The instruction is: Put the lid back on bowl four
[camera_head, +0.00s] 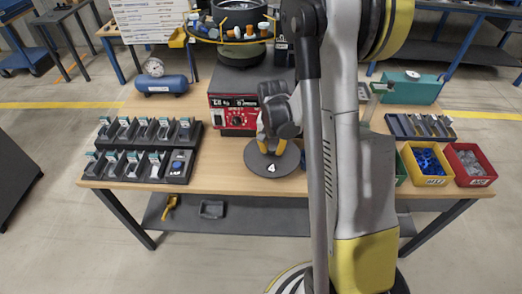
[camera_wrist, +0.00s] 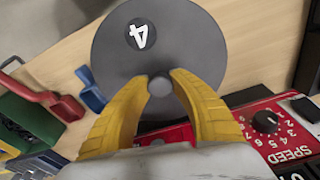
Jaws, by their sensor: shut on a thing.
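The lid is a flat dark grey disc (camera_head: 286,166) marked with a white 4. It shows large in the wrist view (camera_wrist: 200,38), with a small round knob at its middle. My gripper (camera_head: 271,149) is shut on this knob, with a yellow finger on each side (camera_wrist: 160,84). The lid appears roughly level, over the front middle of the table; its exact height cannot be told. A dark bowl (camera_head: 239,18) sits on the feeder at the back. No number shows on it, so I cannot tell whether it is bowl four. My arm hides much of the table's right half.
A red speed control box (camera_head: 232,118) stands just behind the lid. Dark holders (camera_head: 146,152) fill the table's left front, with a blue tank (camera_head: 162,84) behind. A yellow bin (camera_head: 429,180), a red bin (camera_head: 477,181) and a teal case (camera_head: 414,90) stand at right.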

